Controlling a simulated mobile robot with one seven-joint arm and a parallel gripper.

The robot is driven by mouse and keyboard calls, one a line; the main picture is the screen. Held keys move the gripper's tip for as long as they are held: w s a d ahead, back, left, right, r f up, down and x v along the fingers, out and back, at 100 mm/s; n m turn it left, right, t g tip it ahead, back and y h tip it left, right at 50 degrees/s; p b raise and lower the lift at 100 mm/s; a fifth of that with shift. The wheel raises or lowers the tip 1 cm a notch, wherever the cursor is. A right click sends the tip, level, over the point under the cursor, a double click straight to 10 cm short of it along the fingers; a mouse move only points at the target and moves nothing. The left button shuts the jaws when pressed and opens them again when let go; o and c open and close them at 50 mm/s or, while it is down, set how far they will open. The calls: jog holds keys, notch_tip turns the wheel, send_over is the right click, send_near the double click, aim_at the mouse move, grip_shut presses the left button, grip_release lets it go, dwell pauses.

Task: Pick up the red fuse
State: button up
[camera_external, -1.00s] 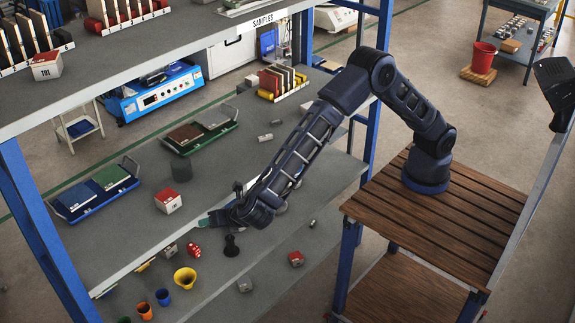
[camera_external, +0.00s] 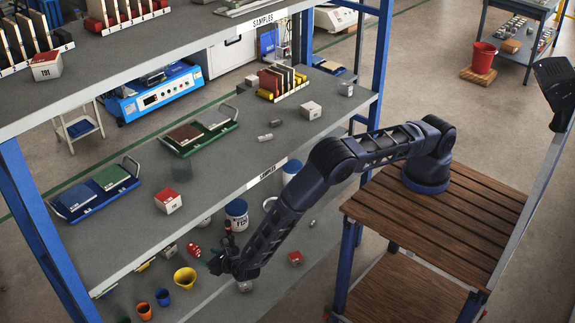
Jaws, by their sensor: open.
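A small red piece with pale marks (camera_external: 193,250) lies on the lower grey shelf. It may be the red fuse, but it is too small to be sure. My gripper (camera_external: 213,264) is low over that shelf, just right of and a little nearer than this piece, with a gap between them. The fingers are open, and I see nothing held in them. A dark upright thing with a red part (camera_external: 228,228) shows just behind my gripper; I cannot tell what it is.
A yellow cup (camera_external: 185,277), a blue cup (camera_external: 163,297) and an orange cup (camera_external: 144,311) stand left of my gripper. A red-and-grey box (camera_external: 296,258) lies to the right.

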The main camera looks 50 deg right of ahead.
aim_at(193, 249)
jog(key=x, duration=0.5)
jog(key=shift+w+d+f, duration=0.15)
jog(key=shift+w+f, duration=0.05)
jog(key=shift+w, duration=0.05)
jog(key=shift+r+x, duration=0.25)
jog(key=shift+x, duration=1.15)
jog(key=shift+r+x, duration=0.2)
jog(key=shift+x, duration=1.15)
jog(key=shift+w+d, duration=0.1)
jog(key=shift+w, duration=0.05)
jog(key=c, duration=1.1)
